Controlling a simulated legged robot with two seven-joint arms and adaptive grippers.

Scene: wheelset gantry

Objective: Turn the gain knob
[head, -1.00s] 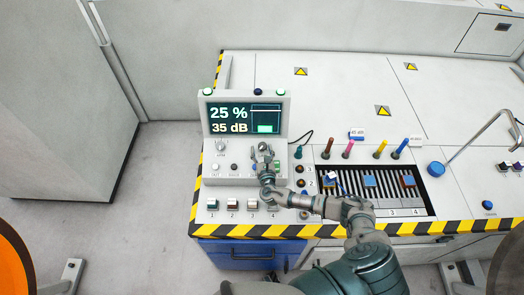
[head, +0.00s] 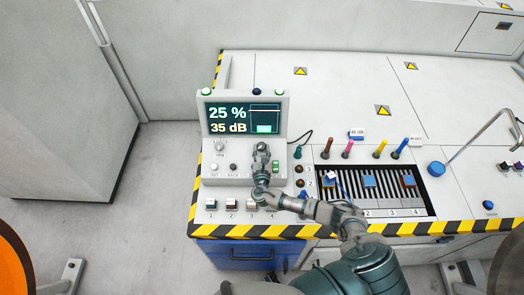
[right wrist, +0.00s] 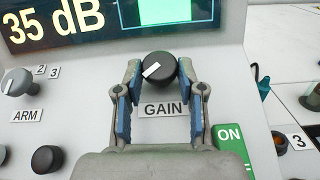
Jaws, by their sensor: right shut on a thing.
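The gain knob (right wrist: 158,70) is a round black knob with a white pointer mark, above the GAIN label in the right wrist view. Its pointer aims to the lower left. My right gripper (right wrist: 158,76) has its two blue-grey fingers on either side of the knob, shut on it. In the head view my right gripper (head: 262,148) is in front of the console (head: 210,172) and covers the knob. The console screen (head: 230,120) reads 25 % and 35 dB with a green bar. My left gripper is not in view.
The ARM knob (right wrist: 16,82) is left of the gain knob, and a green ON button (right wrist: 231,142) is at lower right. Several coloured handles and a slotted panel (head: 390,190) lie right of the console. A striped edge (head: 250,231) runs along the bench front.

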